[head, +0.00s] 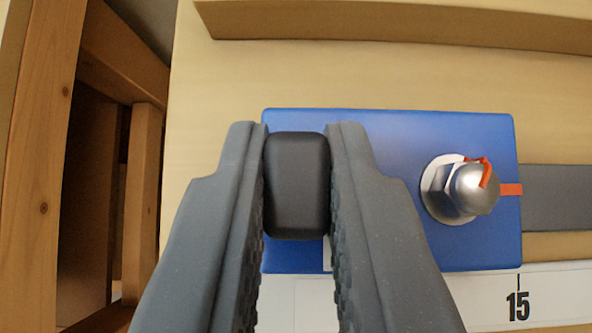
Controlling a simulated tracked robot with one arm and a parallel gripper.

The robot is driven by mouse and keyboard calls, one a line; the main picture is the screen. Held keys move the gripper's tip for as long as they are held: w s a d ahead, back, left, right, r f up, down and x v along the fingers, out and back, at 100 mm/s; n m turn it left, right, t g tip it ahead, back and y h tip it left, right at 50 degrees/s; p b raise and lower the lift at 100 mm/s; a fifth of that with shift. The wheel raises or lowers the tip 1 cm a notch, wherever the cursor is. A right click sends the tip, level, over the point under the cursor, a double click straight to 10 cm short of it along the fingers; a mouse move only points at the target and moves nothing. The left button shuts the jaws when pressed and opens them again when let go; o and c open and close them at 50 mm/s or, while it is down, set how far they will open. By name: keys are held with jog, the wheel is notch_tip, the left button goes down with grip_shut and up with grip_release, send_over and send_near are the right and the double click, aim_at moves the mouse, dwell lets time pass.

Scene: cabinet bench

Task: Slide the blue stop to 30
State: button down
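The blue stop (390,145) is a flat blue plate on the pale wooden board. A silver domed nut (474,187) with an orange mark sits on its right part. An orange line at its right edge stands about over the 15 on the white scale (560,292). A black knob (297,185) rises from its left part. My gripper (297,145) has one finger on each side of the knob, both close against it, and looks shut on it. The fingers hide part of the plate and scale. No 30 is in view.
A grey rail (560,197) runs right from the plate, with clear room along it. A wooden strip (400,28) crosses the top. At the left are the board's edge and a wooden frame (40,170) with dark gaps.

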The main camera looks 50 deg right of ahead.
aim_at(515, 134)
jog(key=shift+d, duration=0.15)
jog(key=b, duration=0.1)
jog(key=s+d+b, duration=0.1)
jog(key=b, duration=0.1)
jog(key=shift+s+f, duration=0.2)
jog(key=shift+s, duration=0.1)
jog(key=s+d+b, duration=0.1)
jog(key=b, duration=0.1)
jog(key=s+d+b, duration=0.1)
jog(key=s+b, duration=0.1)
jog(key=s+d+b, duration=0.1)
jog(key=b, duration=0.1)
jog(key=shift+s+d, duration=0.25)
jog(key=shift+s, duration=0.15)
jog(key=s+d+b, duration=0.2)
jog(key=s, duration=0.1)
jog(key=s+d+b, duration=0.3)
jog(key=s, duration=0.1)
jog(key=s+d+b, duration=0.2)
jog(key=s+b, duration=0.1)
jog(key=s, duration=0.1)
jog(key=shift+d+r, duration=0.2)
jog(key=shift+d, duration=0.2)
jog(key=c, duration=1.4)
grip_release()
jog(key=shift+a+r, duration=0.1)
jog(key=shift+r, duration=0.05)
